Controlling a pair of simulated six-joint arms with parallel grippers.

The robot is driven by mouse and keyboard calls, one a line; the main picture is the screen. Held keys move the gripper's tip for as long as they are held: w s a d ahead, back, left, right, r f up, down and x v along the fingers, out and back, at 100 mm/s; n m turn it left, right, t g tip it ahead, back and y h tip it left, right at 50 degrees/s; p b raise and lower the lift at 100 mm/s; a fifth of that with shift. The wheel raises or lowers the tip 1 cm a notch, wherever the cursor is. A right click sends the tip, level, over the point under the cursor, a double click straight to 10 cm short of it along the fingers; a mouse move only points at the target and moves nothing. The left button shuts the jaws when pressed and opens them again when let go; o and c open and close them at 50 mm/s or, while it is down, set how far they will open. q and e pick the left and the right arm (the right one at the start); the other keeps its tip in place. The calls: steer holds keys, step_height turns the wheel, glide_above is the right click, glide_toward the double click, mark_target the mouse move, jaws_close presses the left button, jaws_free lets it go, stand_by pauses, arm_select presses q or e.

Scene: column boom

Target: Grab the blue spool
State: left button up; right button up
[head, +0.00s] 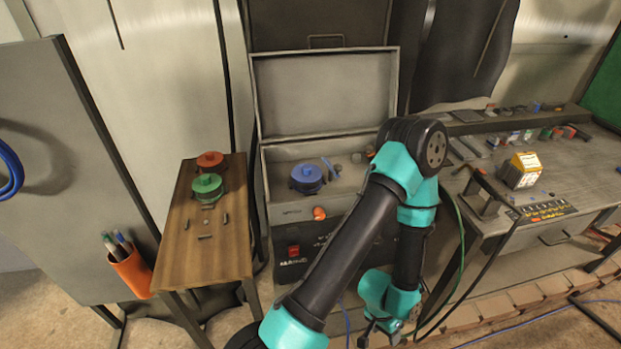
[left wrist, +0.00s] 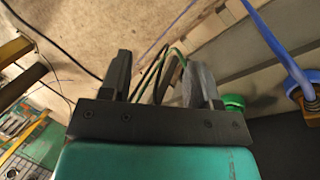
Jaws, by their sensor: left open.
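The blue spool (head: 307,177) sits in the open grey metal chest (head: 325,98), on its left side. My left arm crosses in front of the chest's right part. My left gripper (head: 378,330) hangs low near the bottom edge of the head view, below and to the right of the spool and well apart from it. In the left wrist view the gripper (left wrist: 162,82) shows its two fingers spread with nothing held between them. I cannot tell whether the blue item (left wrist: 303,88) at that view's right edge is the spool. My right gripper is not in view.
A wooden bench (head: 203,240) left of the chest holds a green spool (head: 207,187) and a red spool (head: 210,160). An orange pen cup (head: 130,272) is beside it. A cluttered workbench (head: 575,175) stands at right. The chest's lid is raised.

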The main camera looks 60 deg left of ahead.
arm_select(q)
steer(key=shift+o, duration=0.6)
